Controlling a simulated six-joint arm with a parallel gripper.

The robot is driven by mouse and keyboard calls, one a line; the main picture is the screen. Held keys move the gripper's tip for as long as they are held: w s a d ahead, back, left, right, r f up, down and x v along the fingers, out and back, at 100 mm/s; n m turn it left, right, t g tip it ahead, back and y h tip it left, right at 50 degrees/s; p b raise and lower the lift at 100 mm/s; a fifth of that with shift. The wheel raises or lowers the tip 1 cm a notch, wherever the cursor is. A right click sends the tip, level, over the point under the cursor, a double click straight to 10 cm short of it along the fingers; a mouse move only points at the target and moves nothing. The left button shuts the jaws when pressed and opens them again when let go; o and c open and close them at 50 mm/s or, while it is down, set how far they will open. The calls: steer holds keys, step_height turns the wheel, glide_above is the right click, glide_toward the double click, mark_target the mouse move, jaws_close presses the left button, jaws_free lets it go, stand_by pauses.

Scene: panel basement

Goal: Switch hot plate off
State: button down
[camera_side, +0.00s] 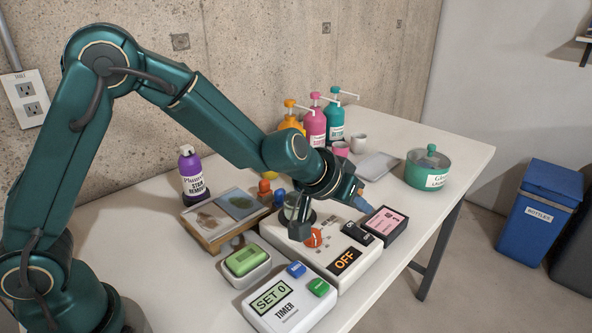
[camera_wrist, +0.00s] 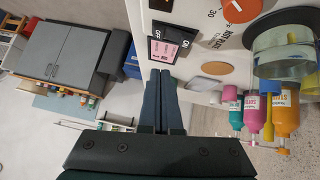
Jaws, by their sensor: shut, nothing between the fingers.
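The hot plate (camera_side: 318,257) is a white box near the front of the table. Its display (camera_side: 345,261) reads OFF. It carries an orange-red knob (camera_side: 313,238) and a black rocker switch (camera_side: 357,234), whose ON mark shows in the wrist view (camera_wrist: 176,36). A glass vessel (camera_wrist: 283,52) stands on the plate, partly hidden by my arm in the side view. My gripper (camera_side: 360,203) is above the far right of the hot plate, fingers together and empty. In the wrist view its fingertips (camera_wrist: 160,74) point toward the switch and a pink label, apart from the switch.
A dark box with a pink label (camera_side: 385,222) stands right beside the switch end. The timer (camera_side: 290,305) and a green sponge (camera_side: 246,260) in a dish are in front. A lidded green pot (camera_side: 428,168) and pump bottles (camera_side: 314,127) stand farther back.

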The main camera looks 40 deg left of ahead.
steer(key=d+v, duration=0.2)
steer(key=v, duration=0.7)
steer(key=shift+s+r, duration=0.25)
steer(key=shift+s, duration=0.05)
steer(key=shift+a, duration=0.1)
steer(key=a+r+t, duration=0.3)
steer(key=a+r, duration=0.2)
steer(key=r, duration=0.3)
steer(key=s+d+r+m+h, duration=0.1)
steer(key=s+r+m+h, duration=0.15)
steer(key=s+r, duration=0.2)
steer(key=s+a+f+n+g+y, duration=0.1)
steer(key=s+a+f+g+y, duration=0.1)
steer(key=s+f, duration=0.4)
steer(key=s+a+f+n+g+y, duration=0.1)
steer(key=s+a+f+g, duration=0.2)
steer(key=s+f, duration=0.4)
steer(key=shift+s+a+g+y, duration=0.4)
steer(key=shift+s+g, duration=0.3)
steer(key=shift+s, duration=0.35)
